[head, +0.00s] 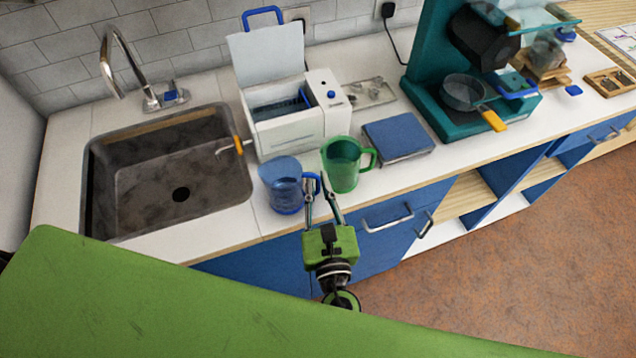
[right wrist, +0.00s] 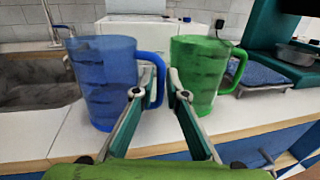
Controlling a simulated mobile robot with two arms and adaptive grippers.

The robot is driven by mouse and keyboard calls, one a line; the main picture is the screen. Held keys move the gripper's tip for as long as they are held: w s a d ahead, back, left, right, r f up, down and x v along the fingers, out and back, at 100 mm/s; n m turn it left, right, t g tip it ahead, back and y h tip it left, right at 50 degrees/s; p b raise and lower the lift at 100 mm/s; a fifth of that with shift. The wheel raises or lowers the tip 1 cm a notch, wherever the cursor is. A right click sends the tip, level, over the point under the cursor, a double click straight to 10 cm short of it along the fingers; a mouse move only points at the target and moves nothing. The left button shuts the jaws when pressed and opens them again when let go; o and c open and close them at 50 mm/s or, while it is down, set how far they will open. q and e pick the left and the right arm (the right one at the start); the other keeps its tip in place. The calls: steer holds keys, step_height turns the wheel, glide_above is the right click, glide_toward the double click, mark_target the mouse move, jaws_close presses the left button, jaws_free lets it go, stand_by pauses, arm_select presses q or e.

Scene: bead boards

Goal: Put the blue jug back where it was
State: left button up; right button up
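The blue jug (head: 283,187) stands upright on the white counter, just right of the sink, with its handle to the right. My right gripper (head: 317,186) is at that handle, with its two fingers apart. In the right wrist view the blue jug (right wrist: 104,85) is at the left, and its handle shows between the fingertips (right wrist: 158,90), with a gap to the right finger. A green jug (head: 341,168) stands close to the right of the blue one, just beyond the right finger; it also shows in the right wrist view (right wrist: 196,70). My left gripper is out of view.
Behind the jugs is a white machine (head: 285,133) with a raised lid. The sink (head: 145,190) is at left, with a faucet (head: 118,62). A blue-topped scale (head: 398,135) and a teal coffee machine (head: 430,70) are at right. The counter's front edge is close below the jugs.

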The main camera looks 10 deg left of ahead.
steer(key=b+v, duration=0.3)
steer(key=v, duration=0.9)
steer(key=d+f+m+g+h, duration=0.2)
steer(key=d+f+m+g, duration=0.15)
steer(key=f, duration=0.85)
steer(key=s+d+f+m+g+h, duration=0.15)
steer(key=d+f+m, duration=0.35)
steer(key=f, duration=0.6)
steer(key=d+f+m+g+h, duration=0.25)
steer(key=d+f+m, duration=0.25)
steer(key=f, duration=0.7)
steer(key=s+d+f+m+g, duration=0.4)
steer(key=s+d+f+m, duration=0.4)
steer(key=f, duration=0.3)
steer(key=s+d+f+m+g, duration=0.2)
steer(key=s+d+f+m, duration=0.1)
steer(key=s+m, duration=0.4)
steer(key=s+d+f+m+g, duration=0.2)
steer(key=s+d+f+m, duration=0.2)
steer(key=s+f+m, duration=0.2)
steer(key=s+m, duration=0.2)
steer(key=m, duration=0.1)
steer(key=shift+s+h, duration=0.2)
steer(key=shift+h, duration=0.2)
